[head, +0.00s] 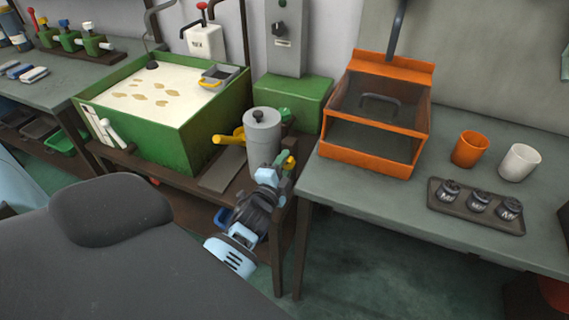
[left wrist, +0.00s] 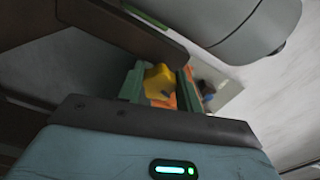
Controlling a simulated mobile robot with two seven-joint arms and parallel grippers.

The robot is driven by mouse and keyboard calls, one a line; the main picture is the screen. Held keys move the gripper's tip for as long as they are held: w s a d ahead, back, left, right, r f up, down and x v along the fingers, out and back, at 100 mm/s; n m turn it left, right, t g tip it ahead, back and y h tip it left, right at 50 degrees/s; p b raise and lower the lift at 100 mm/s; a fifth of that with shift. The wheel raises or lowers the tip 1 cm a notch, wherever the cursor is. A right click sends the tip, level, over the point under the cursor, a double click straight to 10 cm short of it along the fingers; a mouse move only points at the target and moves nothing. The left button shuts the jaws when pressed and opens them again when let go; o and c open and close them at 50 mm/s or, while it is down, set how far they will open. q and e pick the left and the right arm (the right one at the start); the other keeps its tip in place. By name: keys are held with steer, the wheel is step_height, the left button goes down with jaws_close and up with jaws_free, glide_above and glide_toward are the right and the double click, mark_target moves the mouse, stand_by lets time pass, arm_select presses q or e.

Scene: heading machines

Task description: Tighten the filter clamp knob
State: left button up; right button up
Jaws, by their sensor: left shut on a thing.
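The filter is a grey canister (head: 262,142) with a dark top knob, standing on the brown lower bench beside the green tank. A yellow lever (head: 229,138) sticks out on its left. The yellow clamp knob (head: 290,162) shows at its lower right side. My left gripper (head: 287,170) is at this knob, its fingers shut on it. In the left wrist view the lobed yellow knob (left wrist: 158,82) sits between the greenish finger pads. The rest of the clamp is mostly hidden by my gripper. My right gripper is not in view.
A green tank (head: 165,145) of cloudy liquid stands left of the canister. An orange open-fronted box (head: 370,157) stands on the right bench, with an orange cup (head: 469,149), a white cup (head: 519,162) and a tray (head: 440,206) of small dark jars.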

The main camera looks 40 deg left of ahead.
arm_select(q)
steer(key=shift+n, duration=1.1)
steer(key=shift+f+n, duration=0.1)
steer(key=shift+n, duration=0.5)
steer(key=o, duration=0.9)
steer(key=shift+o, duration=0.5)
